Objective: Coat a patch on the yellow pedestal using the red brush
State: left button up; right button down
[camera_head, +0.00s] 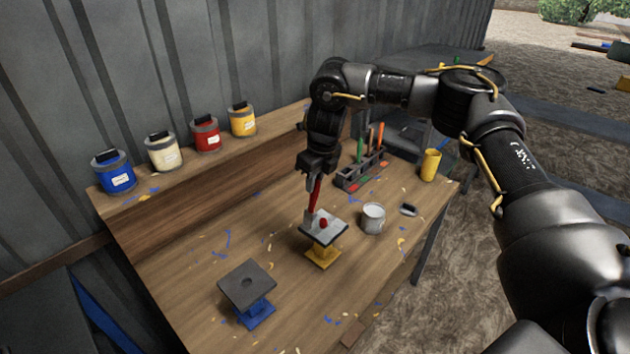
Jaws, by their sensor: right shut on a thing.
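The yellow pedestal (321,254) stands on the workbench with a light grey plate (335,229) on top. A small red spot (323,223) shows on the plate. My right gripper (313,183) is shut on the red brush (314,196) and points down above the plate. The brush is nearly upright, with its lower end at the plate's left part beside the red spot. I cannot tell whether its bristles touch the plate. My left gripper is not in view.
A blue pedestal (257,313) with a dark top stands in front left. A grey can (373,218) is right of the yellow pedestal. A brush holder (359,171) and yellow cup (430,164) stand behind. Blue (118,178), white, red and yellow paint cans line the back ledge.

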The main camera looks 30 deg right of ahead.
jog(key=shift+f, duration=0.45)
dwell(0.4)
jog(key=shift+s+d+r, duration=0.1)
jog(key=shift+s+d, duration=0.15)
jog(key=shift+s, duration=0.5)
jog(key=shift+s+d, duration=0.35)
jog(key=shift+s, duration=0.6)
jog(key=shift+w+a+p, duration=0.3)
jog(key=shift+w+a, duration=0.05)
jog(key=shift+w, duration=0.55)
jog(key=shift+w+a+p, duration=0.25)
jog(key=shift+w+a, duration=0.05)
jog(key=shift+w, duration=0.55)
